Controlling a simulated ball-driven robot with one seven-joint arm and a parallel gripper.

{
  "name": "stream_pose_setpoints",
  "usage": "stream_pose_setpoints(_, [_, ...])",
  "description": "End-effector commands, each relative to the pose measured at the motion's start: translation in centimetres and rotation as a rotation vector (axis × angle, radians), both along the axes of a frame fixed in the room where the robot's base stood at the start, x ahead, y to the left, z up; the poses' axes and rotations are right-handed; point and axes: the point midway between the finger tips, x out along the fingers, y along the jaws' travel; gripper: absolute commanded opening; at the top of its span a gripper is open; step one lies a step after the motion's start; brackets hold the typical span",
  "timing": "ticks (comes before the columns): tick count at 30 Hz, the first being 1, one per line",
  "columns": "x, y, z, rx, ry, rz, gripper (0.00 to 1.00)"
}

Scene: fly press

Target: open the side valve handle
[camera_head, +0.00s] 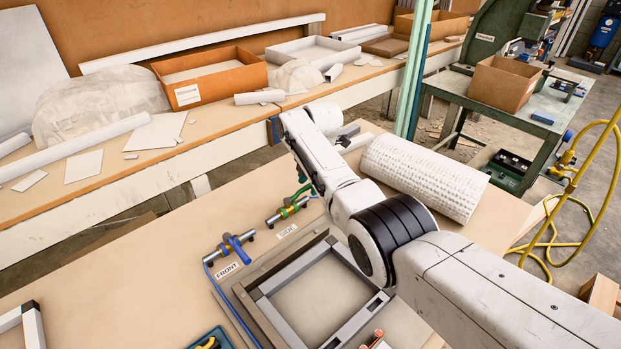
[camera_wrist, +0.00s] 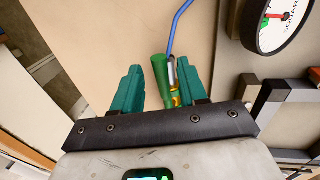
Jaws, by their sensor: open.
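The side valve lies on the table behind the label SIDE (camera_head: 287,231). Its green handle (camera_head: 294,206) shows in the head view beside my arm, partly crowded by it. In the wrist view, the green handle (camera_wrist: 160,76) and brass-coloured valve parts (camera_wrist: 175,96) appear between the two teal fingers of my gripper (camera_wrist: 158,88). The fingers are apart, with visible gaps on either side of the handle. I cannot tell how far above the handle they are. My gripper's fingers are not clear in the head view.
The blue-handled front valve (camera_head: 236,247) is close by, left of the side valve, with a blue hose. A grey press frame (camera_head: 262,312) lies in front. A round gauge (camera_wrist: 284,22) is at the wrist view's upper right. A white textured roll (camera_head: 425,178) lies right of my arm.

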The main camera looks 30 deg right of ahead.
Motion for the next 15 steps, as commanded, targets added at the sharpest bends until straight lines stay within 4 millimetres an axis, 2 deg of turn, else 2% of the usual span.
stream_pose_setpoints(5, [-0.2, -0.1, 1.2, 0.0, -0.001, 0.0, 0.42])
stream_pose_setpoints(15, [-1.3, -0.4, 7.1, -0.001, -0.003, -0.001, 0.42])
